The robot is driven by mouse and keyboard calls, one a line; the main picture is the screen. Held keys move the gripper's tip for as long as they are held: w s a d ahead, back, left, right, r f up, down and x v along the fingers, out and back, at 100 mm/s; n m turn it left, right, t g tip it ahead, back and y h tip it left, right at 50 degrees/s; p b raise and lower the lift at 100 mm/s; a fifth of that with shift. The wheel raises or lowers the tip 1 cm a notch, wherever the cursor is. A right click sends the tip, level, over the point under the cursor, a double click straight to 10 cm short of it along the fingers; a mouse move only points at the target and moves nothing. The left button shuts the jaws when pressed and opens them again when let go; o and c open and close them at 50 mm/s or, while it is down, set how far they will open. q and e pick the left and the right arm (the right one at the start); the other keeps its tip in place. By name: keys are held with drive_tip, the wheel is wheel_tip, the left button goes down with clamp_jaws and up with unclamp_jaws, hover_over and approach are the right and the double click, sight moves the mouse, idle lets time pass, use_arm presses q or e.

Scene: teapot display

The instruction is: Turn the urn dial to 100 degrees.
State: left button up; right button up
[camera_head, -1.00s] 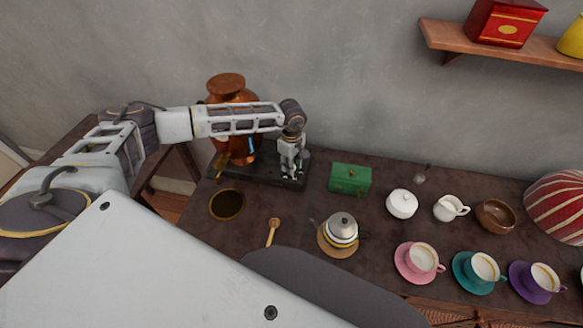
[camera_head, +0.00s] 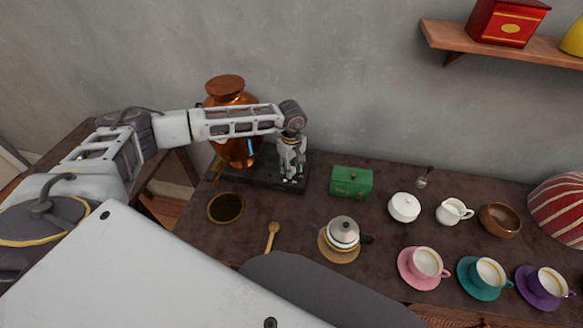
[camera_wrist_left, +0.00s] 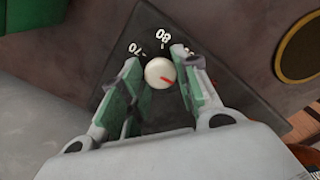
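The urn dial (camera_wrist_left: 160,72) is a round white knob with a red pointer on a dark plate, seen in the left wrist view. The pointer slants right and slightly down, past the 80 mark, towards the right finger. Marks 70 and 80 show; the marks further right are largely hidden by that finger. In the head view my left gripper (camera_head: 291,172) reaches down over the dark base (camera_head: 265,180), right of the copper urn (camera_head: 240,148). My right gripper is out of view.
A green box (camera_head: 351,183) stands right of the base. A round dark-centred mat (camera_head: 226,207), a wooden spoon (camera_head: 272,237) and a teapot (camera_head: 343,232) are in front. A sugar bowl (camera_head: 404,207), a creamer (camera_head: 453,211) and cups fill the right.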

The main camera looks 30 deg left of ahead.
sight(292, 169)
use_arm(q)
drive_tip(key=o, duration=0.3)
drive_tip(key=shift+o, duration=0.2)
wheel_tip(292, 169, up, 12)
idle(0.7)
drive_tip(key=shift+s+f, duration=0.1)
idle(0.6)
